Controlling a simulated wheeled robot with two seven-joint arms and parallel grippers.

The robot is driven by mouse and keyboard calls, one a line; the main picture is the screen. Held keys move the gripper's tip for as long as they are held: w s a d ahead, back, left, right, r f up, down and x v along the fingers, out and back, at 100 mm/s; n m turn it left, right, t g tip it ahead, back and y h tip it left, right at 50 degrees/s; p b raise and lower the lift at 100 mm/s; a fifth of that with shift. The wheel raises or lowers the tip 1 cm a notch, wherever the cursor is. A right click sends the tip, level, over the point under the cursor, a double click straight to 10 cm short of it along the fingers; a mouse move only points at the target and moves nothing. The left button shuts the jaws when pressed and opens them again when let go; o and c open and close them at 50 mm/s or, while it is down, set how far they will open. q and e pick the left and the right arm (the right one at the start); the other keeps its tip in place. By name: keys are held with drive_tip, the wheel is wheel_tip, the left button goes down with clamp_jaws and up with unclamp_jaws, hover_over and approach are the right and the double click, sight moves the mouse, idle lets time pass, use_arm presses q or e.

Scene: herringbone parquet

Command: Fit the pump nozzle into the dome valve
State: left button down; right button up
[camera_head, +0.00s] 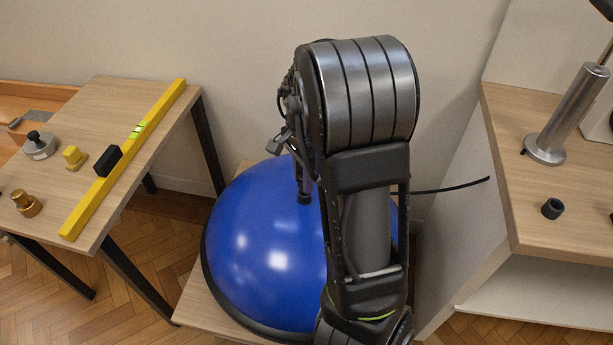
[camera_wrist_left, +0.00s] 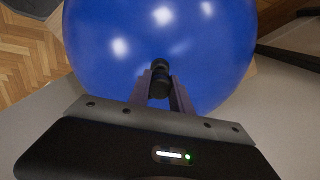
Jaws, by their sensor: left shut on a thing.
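The large blue dome (camera_head: 262,235) has a black rim and sits on a low wooden top. My left gripper (camera_head: 304,182) is over the dome's upper part, partly hidden by my own arm. It is shut on the dark pump nozzle (camera_head: 304,199), whose lower end meets the dome's outline in the head view. In the left wrist view, the left gripper (camera_wrist_left: 162,92) has its fingers on both sides of the black nozzle (camera_wrist_left: 160,68), with the blue dome (camera_wrist_left: 200,50) behind it. The valve itself is not distinguishable, so I cannot tell whether the nozzle is in it.
A black hose (camera_head: 450,188) runs right from behind my arm. A metal cylinder (camera_head: 568,115) and small dark ring (camera_head: 551,208) stand on the right wooden top. The left table (camera_head: 130,110) holds a yellow level (camera_head: 150,125), a yellow piece, a brass piece and a weight.

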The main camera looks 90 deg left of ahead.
use_arm(q)
drive_tip(key=shift+f+b, duration=0.95)
drive_tip(key=shift+f, duration=0.2)
drive_tip(key=c, duration=1.1)
unclamp_jaws()
wheel_tip(320, 180, up, 7)
drive_tip(key=p, duration=0.2)
drive_tip(key=shift+f+p, duration=0.1)
drive_tip(key=shift+p, duration=0.25)
drive_tip(key=shift+r, duration=0.55)
